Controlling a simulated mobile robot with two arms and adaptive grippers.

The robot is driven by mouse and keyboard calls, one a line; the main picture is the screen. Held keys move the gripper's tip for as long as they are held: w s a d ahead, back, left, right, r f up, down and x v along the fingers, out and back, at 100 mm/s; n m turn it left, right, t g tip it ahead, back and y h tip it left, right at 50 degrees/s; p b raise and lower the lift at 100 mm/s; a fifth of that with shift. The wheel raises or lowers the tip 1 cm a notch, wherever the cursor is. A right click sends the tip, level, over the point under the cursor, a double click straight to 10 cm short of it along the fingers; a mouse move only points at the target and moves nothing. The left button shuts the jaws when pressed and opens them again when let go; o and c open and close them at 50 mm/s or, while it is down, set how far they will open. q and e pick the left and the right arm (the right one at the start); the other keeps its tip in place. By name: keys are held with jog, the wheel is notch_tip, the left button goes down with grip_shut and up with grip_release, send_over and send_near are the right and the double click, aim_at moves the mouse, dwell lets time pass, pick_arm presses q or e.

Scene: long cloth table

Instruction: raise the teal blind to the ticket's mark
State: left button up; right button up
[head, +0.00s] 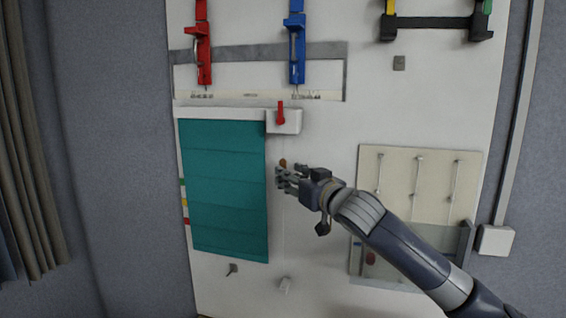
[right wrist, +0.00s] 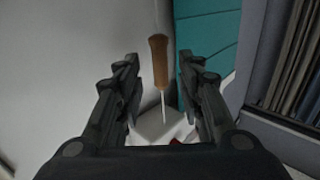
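The teal blind (head: 225,185) hangs on the left of the white board, lowered well down; part of it shows in the right wrist view (right wrist: 208,40). A white box (head: 284,122) with a red lever (head: 281,112) sits at its top right corner. A brown knob (head: 283,162) is on a thin cord below the box. My right gripper (head: 281,178) is at the knob. In the right wrist view the gripper (right wrist: 160,75) is open, with the brown knob (right wrist: 159,60) between its spread fingers and a gap on each side. My left gripper is out of view. I cannot make out a ticket.
Green, yellow (head: 184,202) and red marks line the blind's left edge. A small white piece (head: 285,285) is lower on the board, near a small hook (head: 232,269). Red (head: 203,50) and blue (head: 296,50) clamps are above. A cream panel (head: 398,165) is behind my right arm.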

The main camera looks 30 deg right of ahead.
jog(key=w+p, duration=0.1)
jog(key=w, duration=0.1)
jog(key=w+p, duration=0.1)
jog(key=w, duration=0.1)
jog(key=shift+w+d, duration=0.2)
jog(key=shift+w, duration=0.2)
jog(key=shift+c, duration=0.5)
grip_shut()
